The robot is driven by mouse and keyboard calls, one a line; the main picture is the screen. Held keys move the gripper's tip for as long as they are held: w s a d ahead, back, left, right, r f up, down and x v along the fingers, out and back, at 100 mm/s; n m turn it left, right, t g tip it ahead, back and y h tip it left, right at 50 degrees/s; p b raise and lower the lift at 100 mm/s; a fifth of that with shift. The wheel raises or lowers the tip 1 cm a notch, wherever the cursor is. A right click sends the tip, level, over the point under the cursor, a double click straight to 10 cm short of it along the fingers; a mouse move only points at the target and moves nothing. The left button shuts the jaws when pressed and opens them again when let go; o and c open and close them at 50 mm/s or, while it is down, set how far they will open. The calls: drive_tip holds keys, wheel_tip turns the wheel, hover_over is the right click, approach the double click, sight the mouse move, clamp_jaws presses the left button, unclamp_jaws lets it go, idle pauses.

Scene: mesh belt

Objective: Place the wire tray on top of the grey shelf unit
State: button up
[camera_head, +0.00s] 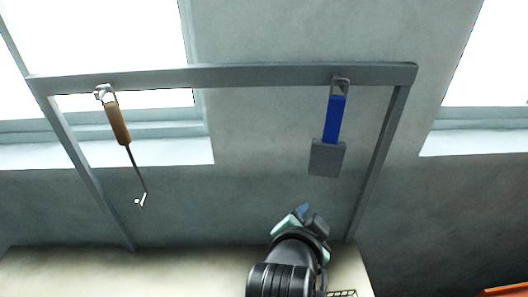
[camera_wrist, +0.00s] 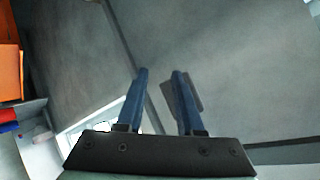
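My gripper (camera_head: 303,214) is raised at the lower middle of the head view, pointing up toward the wall. In the wrist view its two blue fingers (camera_wrist: 160,72) stand apart, with nothing seen held between them. A small piece of wire mesh (camera_head: 342,293) shows at the bottom edge of the head view, right of my arm; it may be part of the wire tray, but most of it is cut off. I cannot make out the grey shelf unit in either view.
A grey frame (camera_head: 250,75) bears a brown-handled tool (camera_head: 118,124) and a blue-handled scraper (camera_head: 327,157), hanging above my gripper. A pale surface (camera_head: 60,270) lies below. An orange object (camera_head: 505,291) is at the lower right; orange also shows in the wrist view (camera_wrist: 10,70).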

drive_tip(key=a+r+n+t, duration=0.2)
drive_tip(key=r+t, duration=0.1)
drive_tip(key=r, duration=0.6)
drive_tip(key=w+a+r+n+t+y, duration=0.1)
drive_tip(key=r+n+t, duration=0.15)
drive_tip(key=r, duration=0.65)
drive_tip(key=a+r+n+t, duration=0.2)
drive_tip(key=r+t, duration=0.2)
drive_tip(key=r, duration=0.5)
drive_tip(key=s+a+r+n+t+y, duration=0.1)
drive_tip(key=s+a+r+n+t, duration=0.1)
drive_tip(key=s+r, duration=0.3)
drive_tip(key=s+a+r+n+t+y, duration=0.1)
drive_tip(key=s+r+t, duration=0.4)
drive_tip(key=r, duration=0.7)
drive_tip(key=shift+s+a+r+n+y, duration=0.35)
drive_tip(key=shift+s+n+y, duration=0.1)
drive_tip(key=shift+n, duration=0.3)
